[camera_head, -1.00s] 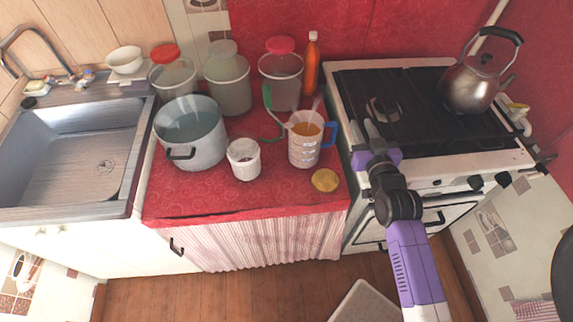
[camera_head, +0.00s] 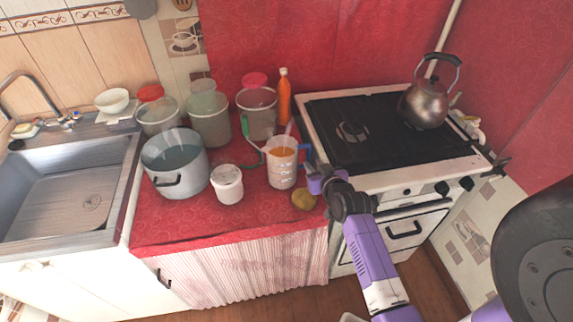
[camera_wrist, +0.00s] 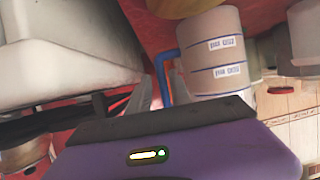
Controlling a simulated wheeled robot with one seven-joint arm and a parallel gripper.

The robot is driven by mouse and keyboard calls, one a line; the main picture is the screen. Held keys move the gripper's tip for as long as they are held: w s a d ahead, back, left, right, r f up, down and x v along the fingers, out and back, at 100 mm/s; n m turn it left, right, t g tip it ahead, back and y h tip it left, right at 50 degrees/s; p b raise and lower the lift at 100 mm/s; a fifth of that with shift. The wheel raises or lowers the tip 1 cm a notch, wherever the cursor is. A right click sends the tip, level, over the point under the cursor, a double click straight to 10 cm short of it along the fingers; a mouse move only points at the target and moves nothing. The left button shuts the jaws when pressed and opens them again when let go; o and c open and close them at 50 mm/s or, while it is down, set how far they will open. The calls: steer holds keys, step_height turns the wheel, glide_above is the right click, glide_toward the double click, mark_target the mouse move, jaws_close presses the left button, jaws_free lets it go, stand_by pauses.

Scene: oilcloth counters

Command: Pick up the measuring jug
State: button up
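The measuring jug (camera_head: 282,170) is a clear, upright jug with orange contents and a blue handle (camera_head: 307,154) on its right side. It stands on the red oilcloth counter near the stove. My gripper (camera_head: 312,168) is at the jug's handle side, partly hidden by my own wrist. In the wrist view, the jug (camera_wrist: 212,60) is at upper right, with printed labels and blue lines. My gripper (camera_wrist: 163,88) is open there, its two fingers apart with the blue handle (camera_wrist: 165,78) showing between them. I cannot tell whether either finger touches it.
A yellow-brown round object (camera_head: 304,199) lies just in front of the jug. A white tub (camera_head: 228,186) and a large pot (camera_head: 174,163) stand to the left. Lidded containers and an orange bottle (camera_head: 284,97) stand behind. The stove (camera_head: 400,178) is close on the right.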

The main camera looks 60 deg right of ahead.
mark_target(309, 160)
steer(key=shift+p+x, duration=0.45)
steer(key=shift+x, duration=2.2)
steer(key=shift+w+r, duration=0.15)
steer(key=shift+c, duration=0.5)
jaws_close()
steer(key=shift+r, duration=0.2)
